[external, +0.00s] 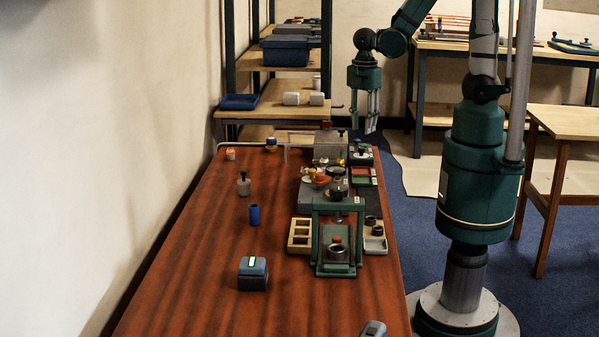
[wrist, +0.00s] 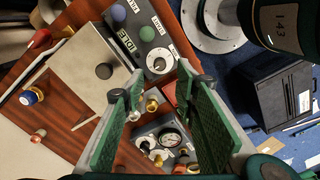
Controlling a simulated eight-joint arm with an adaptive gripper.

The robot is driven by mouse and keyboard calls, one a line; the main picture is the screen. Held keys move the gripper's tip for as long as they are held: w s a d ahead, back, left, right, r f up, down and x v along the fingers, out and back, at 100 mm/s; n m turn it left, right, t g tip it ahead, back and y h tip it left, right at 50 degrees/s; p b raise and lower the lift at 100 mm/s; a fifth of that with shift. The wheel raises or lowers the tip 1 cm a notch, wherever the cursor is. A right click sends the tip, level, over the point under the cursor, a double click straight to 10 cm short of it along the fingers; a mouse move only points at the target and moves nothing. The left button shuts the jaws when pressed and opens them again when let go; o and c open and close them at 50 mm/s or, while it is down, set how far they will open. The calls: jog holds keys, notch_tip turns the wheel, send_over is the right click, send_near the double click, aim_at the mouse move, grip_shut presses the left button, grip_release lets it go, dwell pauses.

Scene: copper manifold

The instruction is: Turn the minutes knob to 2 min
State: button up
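In the external view my gripper (external: 365,124) points down above the table's far right end. The control box (external: 360,154) is small there.
A pale box with a black knob (wrist: 104,70) stands beside the control box. A pressure gauge (wrist: 171,138) and brass fittings lie below.

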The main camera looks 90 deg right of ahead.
aim_at(361, 151)
jog(key=shift+f, duration=0.15)
jog(key=shift+f+b, duration=1.45)
jog(key=shift+f, duration=2.3)
jog(key=c, duration=0.9)
